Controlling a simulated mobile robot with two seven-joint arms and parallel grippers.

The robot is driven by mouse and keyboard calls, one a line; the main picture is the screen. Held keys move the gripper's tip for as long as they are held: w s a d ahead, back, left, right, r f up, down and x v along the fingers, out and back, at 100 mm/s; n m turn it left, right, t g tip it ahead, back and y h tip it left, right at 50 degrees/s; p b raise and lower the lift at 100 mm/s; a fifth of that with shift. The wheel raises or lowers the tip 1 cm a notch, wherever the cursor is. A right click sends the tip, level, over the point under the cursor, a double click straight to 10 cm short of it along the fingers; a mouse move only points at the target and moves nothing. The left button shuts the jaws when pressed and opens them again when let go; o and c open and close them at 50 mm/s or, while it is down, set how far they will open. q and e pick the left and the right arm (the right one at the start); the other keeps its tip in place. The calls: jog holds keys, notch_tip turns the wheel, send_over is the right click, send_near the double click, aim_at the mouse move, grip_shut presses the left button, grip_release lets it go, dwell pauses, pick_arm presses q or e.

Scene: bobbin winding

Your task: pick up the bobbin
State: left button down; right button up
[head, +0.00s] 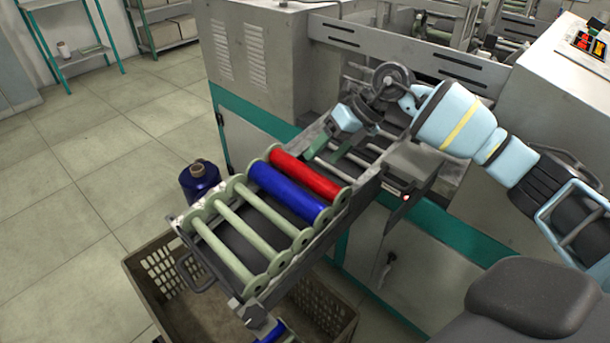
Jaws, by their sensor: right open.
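A red bobbin (306,174) and a blue bobbin (289,194) lie side by side at the upper end of a sloping rack (331,219). Several bare pale green bobbins (248,221) lie in the rack below them. My right arm comes in from the right, and its open right gripper (326,136) is above the rack's upper end by the machine, behind the red bobbin and apart from it. The fingertips are small and partly hidden. My left gripper is not in view.
A grey machine (262,62) stands behind the rack. A plastic crate (158,287) is under the rack, with a partly visible blue bobbin (270,332) above it. A dark blue spool (200,181) stands left of the rack. The floor at left is clear.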

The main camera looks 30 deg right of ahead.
aim_at(310, 168)
jog(key=shift+x, duration=3.1)
jog(key=shift+w, duration=0.1)
jog(key=c, duration=1.2)
jog(key=shift+r+p, duration=0.35)
jog(key=shift+r, duration=4.75)
grip_shut()
